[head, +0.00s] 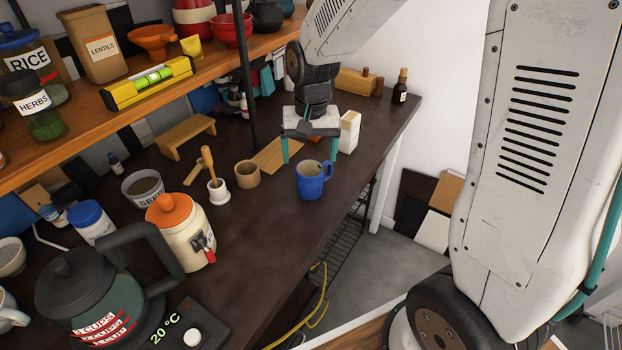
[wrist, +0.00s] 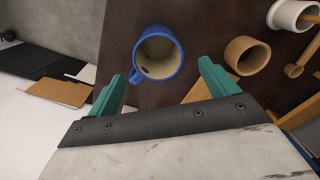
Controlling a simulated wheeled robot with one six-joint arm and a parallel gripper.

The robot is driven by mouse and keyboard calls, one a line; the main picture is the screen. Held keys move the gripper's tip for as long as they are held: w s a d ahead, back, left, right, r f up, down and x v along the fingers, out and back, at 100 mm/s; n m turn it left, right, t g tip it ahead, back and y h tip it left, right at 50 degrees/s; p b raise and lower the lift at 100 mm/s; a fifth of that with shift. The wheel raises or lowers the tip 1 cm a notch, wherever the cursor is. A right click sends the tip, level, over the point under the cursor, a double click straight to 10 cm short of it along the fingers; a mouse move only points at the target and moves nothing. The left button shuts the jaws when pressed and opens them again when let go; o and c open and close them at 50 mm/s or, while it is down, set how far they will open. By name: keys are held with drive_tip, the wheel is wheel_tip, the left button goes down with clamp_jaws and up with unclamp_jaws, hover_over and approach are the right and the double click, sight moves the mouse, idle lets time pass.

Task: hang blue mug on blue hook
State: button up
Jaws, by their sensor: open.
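The blue mug (head: 312,187) stands upright on the dark worktop near its front edge, with its handle on the right in the head view. In the wrist view I look down into the empty-looking mug (wrist: 172,70), whose handle points to the lower left. My gripper (head: 309,160) is open, its two teal fingers pointing down just behind the mug and apart from it as far as I can tell. In the wrist view the fingers of my gripper (wrist: 159,82) are spread wide, with the mug between and beyond them. I cannot make out a blue hook in either view.
A wooden cup (head: 247,174) and a white mortar with pestle (head: 218,192) stand left of the mug. A white carton (head: 349,132) is close behind my gripper. An orange-lidded jar (head: 180,235) and kettle (head: 90,290) fill the near left. A shelf post (head: 245,80) rises behind.

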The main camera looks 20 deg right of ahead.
sight(310, 167)
drive_tip(key=f, duration=0.6)
drive_tip(key=shift+s+a+f, duration=0.15)
drive_tip(key=shift+s+f, duration=0.1)
drive_tip(key=shift+f, duration=0.1)
drive_tip(key=c, duration=1.2)
